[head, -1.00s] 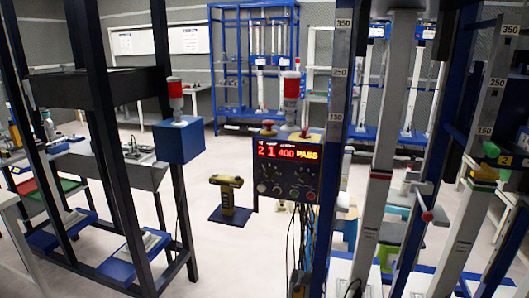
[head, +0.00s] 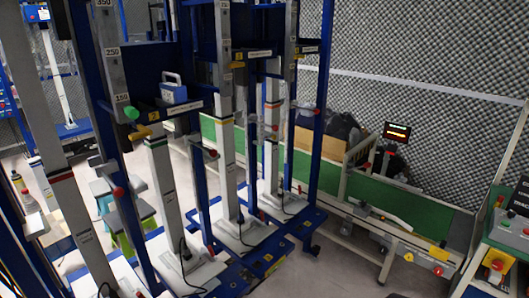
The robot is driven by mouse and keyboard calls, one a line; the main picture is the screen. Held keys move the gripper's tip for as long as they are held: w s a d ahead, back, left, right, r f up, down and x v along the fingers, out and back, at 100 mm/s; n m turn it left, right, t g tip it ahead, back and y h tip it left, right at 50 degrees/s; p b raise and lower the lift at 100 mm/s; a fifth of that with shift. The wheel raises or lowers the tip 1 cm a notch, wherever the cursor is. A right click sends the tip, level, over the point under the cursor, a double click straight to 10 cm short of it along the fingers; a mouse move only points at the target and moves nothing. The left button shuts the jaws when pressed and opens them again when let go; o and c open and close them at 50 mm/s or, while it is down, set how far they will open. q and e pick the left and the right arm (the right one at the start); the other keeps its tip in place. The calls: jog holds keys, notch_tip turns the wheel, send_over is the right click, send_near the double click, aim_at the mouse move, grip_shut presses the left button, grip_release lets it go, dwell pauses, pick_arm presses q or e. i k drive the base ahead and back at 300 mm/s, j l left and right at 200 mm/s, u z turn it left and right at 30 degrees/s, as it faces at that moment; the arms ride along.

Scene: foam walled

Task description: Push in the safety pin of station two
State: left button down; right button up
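Red-knobbed pins stick out of the posts: a left red knob (head: 118,191), a middle red knob (head: 213,153) and a right red knob (head: 275,128). A green knob (head: 131,113) sits near the left tag. I cannot tell how far any pin is in. Neither gripper is in view.
A green conveyor (head: 370,190) with a cardboard box (head: 318,142) runs behind the rig along a foam wall (head: 420,70). A control box with a red button (head: 497,264) stands at the right edge. Bare floor (head: 335,278) shows at the lower right of the rig.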

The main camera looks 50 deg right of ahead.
aim_at(213, 153)
jog(key=z, duration=1.2)
